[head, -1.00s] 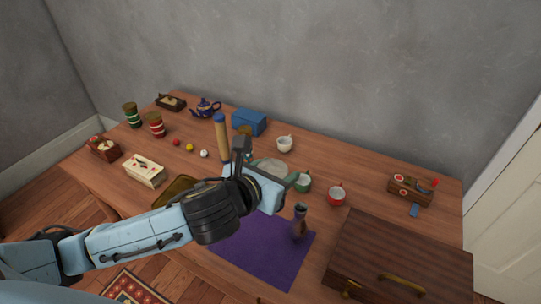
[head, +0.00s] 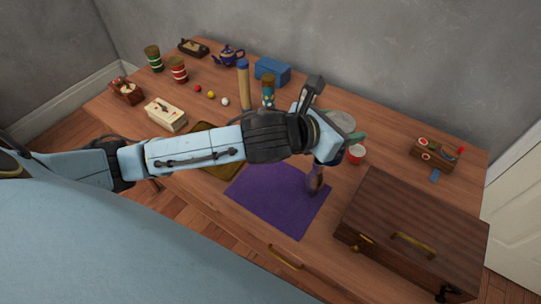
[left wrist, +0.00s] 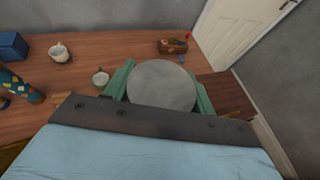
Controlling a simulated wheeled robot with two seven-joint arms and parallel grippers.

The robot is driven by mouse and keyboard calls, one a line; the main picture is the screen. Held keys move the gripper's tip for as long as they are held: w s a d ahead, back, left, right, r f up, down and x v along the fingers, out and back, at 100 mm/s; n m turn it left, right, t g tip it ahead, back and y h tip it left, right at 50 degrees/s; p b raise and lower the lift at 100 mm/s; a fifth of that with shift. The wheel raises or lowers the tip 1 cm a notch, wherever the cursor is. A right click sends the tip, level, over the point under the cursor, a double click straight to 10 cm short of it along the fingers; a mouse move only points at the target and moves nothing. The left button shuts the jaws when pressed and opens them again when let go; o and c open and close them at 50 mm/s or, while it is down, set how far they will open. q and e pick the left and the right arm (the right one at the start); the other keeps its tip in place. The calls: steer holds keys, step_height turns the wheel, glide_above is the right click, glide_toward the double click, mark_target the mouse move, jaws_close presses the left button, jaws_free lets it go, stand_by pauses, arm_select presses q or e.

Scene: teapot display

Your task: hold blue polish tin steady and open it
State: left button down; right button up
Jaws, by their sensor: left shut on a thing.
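My left gripper (head: 338,132) is above the table, left of the closed brown case. In the left wrist view its green fingers (left wrist: 161,88) are on either side of a flat, round, pale grey thing (left wrist: 160,76), and they are shut on it. The same grey disc (head: 342,120) shows behind the gripper in the head view. Only its grey face shows, so I cannot tell whether it is the blue polish tin. No other round blue tin is clear in view. My right gripper is not in view.
A purple cloth (head: 275,205) lies below. The brown case (head: 415,225) fills the right front. A wooden box (head: 432,156) stands at the far right. My arm hides part of the table.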

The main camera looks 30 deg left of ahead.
arm_select(q)
steer(key=w+a+f+n+y+b, duration=0.1)
steer(key=a+f+n+y, duration=0.25)
steer(key=a, duration=0.35)
steer(key=w+a+f+n+t+y+b, duration=0.1)
steer(key=a+f+n+y, duration=0.1)
steer(key=a+f, duration=0.3)
steer(key=w+a+f+n+y+b, duration=0.1)
steer(key=a+f+n+y, duration=0.15)
steer(key=a, duration=0.55)
steer(key=shift+y, duration=0.5)
step_height(320, 180, down, 10)
steer(key=b, duration=0.4)
steer(key=shift+s+a+f, duration=0.15)
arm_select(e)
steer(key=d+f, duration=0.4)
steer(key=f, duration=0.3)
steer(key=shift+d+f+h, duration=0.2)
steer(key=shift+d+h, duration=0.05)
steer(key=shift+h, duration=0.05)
arm_select(q)
steer(key=c, duration=1)
jaws_free()
steer(key=shift+f, duration=0.25)
steer(key=o, duration=0.5)
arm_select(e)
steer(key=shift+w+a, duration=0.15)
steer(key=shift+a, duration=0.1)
